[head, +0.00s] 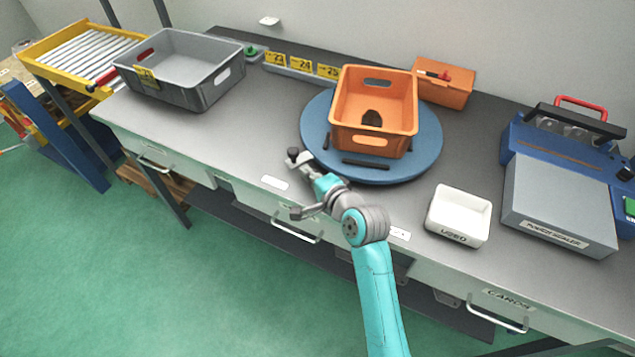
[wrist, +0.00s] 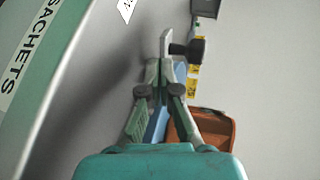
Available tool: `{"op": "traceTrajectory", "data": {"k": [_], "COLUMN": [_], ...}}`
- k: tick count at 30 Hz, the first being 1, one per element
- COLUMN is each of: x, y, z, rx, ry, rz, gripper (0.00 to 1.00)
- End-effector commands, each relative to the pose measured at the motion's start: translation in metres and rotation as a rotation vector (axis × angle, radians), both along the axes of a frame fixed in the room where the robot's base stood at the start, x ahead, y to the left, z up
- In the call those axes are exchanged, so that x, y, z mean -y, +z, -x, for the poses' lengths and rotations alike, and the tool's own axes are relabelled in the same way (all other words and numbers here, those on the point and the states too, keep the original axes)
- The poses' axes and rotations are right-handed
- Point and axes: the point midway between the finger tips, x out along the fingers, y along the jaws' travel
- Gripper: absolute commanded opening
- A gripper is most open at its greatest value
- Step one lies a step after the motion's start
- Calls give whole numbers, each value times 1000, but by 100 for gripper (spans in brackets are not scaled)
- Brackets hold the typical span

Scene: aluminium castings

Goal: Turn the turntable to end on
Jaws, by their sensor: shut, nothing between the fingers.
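The turntable (head: 428,150) is a round blue disc on the grey bench. An orange crate (head: 345,133) stands on it, with a handle slot in the wall facing the bench front and another in the far wall. A dark patch or thing shows inside. My gripper (head: 303,165) is shut and empty, just left of the disc's front-left edge. A dark knob (head: 293,153) is at its tip; it also shows right beside the fingertips in the wrist view (wrist: 188,49). I cannot tell whether they touch.
A grey bin (head: 160,96) stands at the bench's left, near yellow number labels (head: 300,66). A smaller orange box (head: 445,92) is behind the disc. A white tray (head: 460,232) and a pouch sealer (head: 558,200) stand right. The bench left of my gripper is clear.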

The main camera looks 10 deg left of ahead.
Motion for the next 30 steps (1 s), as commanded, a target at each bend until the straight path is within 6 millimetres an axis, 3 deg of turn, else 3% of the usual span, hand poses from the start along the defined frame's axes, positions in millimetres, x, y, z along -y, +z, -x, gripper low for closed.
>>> {"op": "traceTrajectory", "data": {"k": [17, 30], "x": [-9, -52], "y": [0, 0], "z": [-11, -58], "rx": [-1, -1], "ry": [1, 1], "rz": [0, 0], "gripper": [0, 0]}}
